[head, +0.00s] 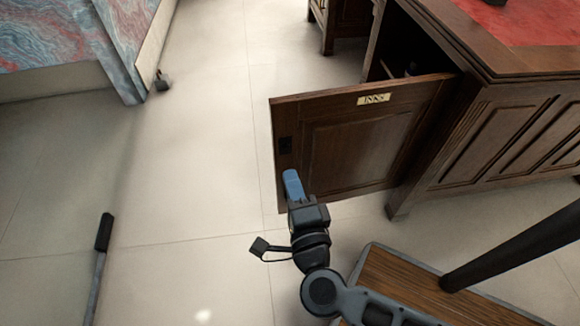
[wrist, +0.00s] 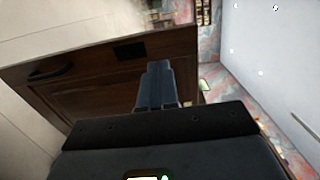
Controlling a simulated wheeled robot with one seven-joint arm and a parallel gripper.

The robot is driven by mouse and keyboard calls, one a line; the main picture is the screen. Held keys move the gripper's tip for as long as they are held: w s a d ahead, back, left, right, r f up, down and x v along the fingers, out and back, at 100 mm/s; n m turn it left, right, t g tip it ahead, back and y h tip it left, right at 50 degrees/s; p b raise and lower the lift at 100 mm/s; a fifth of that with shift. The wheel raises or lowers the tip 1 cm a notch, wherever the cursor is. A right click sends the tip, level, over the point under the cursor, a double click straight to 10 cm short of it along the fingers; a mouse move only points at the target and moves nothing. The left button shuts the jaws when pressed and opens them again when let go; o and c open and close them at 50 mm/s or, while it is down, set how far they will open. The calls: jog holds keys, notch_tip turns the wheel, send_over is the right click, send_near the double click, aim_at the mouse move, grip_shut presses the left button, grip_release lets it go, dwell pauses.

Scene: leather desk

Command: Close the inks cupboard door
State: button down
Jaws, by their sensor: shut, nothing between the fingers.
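The inks cupboard door (head: 358,143) is dark wood with a brass label plate reading "INKS" (head: 374,99) near its top edge. It stands wide open, swung out to the left from the desk (head: 500,130). My gripper (head: 293,184) is shut and empty, at the lower free-edge side of the door; I cannot tell whether it touches. In the wrist view the shut fingers (wrist: 157,85) lie over the door (wrist: 100,85), with a dark latch plate (wrist: 130,51) beyond them and a dark handle (wrist: 52,74) to the left.
The cupboard opening (head: 398,62) is behind the door, its contents mostly hidden. A wooden platform (head: 400,275) with a dark post lies at the lower right. A marbled panel (head: 60,40) stands at the upper left.

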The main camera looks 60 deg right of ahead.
aim_at(276, 128)
jog(key=b+x, duration=0.1)
jog(key=x, duration=1.1)
jog(key=shift+d, duration=0.1)
jog(key=shift+w+d+r, duration=0.1)
jog(key=shift+w, duration=0.05)
